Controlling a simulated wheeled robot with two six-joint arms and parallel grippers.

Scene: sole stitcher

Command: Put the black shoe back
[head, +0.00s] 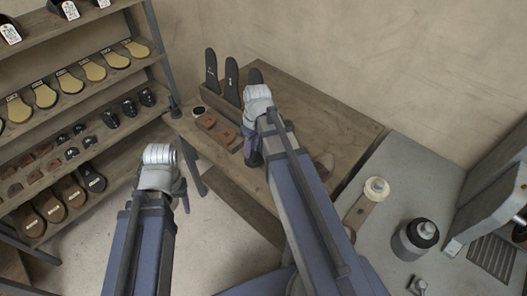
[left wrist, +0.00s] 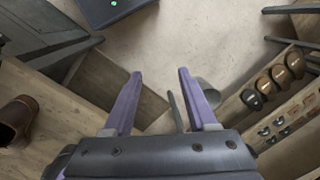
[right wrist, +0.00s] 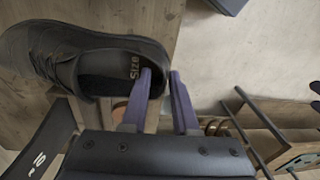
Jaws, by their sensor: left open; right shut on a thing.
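The black shoe (right wrist: 60,55) shows large in the right wrist view, its opening and printed insole facing the camera, over the wooden bench. My right gripper (right wrist: 161,74) is shut on the shoe's heel end, one finger inside the opening and the other outside. In the head view my right arm hides most of the shoe; whether it touches the bench is unclear. My left gripper (left wrist: 160,73) is open and empty. In the head view the left gripper (head: 182,197) hangs over the floor in front of the shelf.
The wooden bench (head: 330,120) carries upright dark soles (head: 231,82) and brown pieces (head: 217,130). A brown shoe (left wrist: 15,118) stands on it. A shelf rack (head: 110,82) with soles and heels is at left. A grey counter (head: 390,205) with a dark bottle (head: 415,240) is at right.

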